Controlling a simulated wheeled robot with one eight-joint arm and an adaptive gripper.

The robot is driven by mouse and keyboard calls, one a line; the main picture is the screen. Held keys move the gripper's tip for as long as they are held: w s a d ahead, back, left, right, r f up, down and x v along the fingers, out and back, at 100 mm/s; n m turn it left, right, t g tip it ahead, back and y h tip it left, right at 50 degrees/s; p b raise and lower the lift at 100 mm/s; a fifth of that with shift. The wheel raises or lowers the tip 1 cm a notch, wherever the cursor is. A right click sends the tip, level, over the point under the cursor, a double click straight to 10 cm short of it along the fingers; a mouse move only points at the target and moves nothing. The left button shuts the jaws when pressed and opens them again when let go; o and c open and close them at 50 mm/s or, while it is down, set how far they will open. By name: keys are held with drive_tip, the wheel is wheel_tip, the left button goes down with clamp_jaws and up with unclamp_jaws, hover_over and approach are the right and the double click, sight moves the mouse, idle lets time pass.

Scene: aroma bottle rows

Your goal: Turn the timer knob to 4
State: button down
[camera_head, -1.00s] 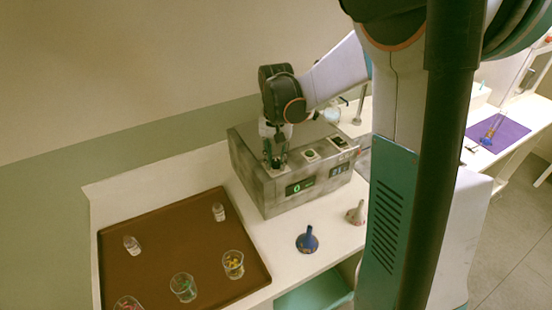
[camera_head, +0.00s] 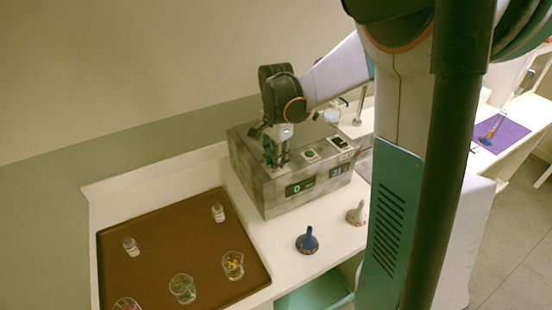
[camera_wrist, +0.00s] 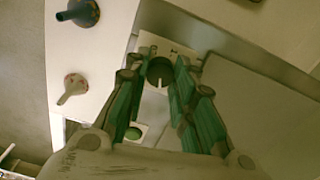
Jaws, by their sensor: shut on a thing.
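The grey machine box (camera_head: 252,185) stands on the white counter, with two small displays on its front. The left display (camera_head: 300,187) reads a green 0; the right display (camera_head: 340,170) shows blue digits too small to read surely. My gripper (camera_head: 276,160) points down at the left of the box top. In the wrist view, its green-padded fingers (camera_wrist: 160,85) are closed around a dark round knob (camera_wrist: 160,69) on a pale plate. A light pointer line shows on the knob. Any scale numbers around it cannot be read, and my fingers partly hide the plate.
A green round control (camera_head: 310,155) and a dark switch (camera_head: 338,142) sit beside the knob. A blue funnel (camera_head: 307,240) and a pale funnel (camera_head: 357,213) stand in front. A brown tray (camera_head: 205,285) with beakers and small bottles lies at left.

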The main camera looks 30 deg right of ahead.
drive_tip(key=shift+m, duration=0.5)
drive_tip(key=c, duration=1.6)
unclamp_jaws()
wheel_tip(320, 180, up, 12)
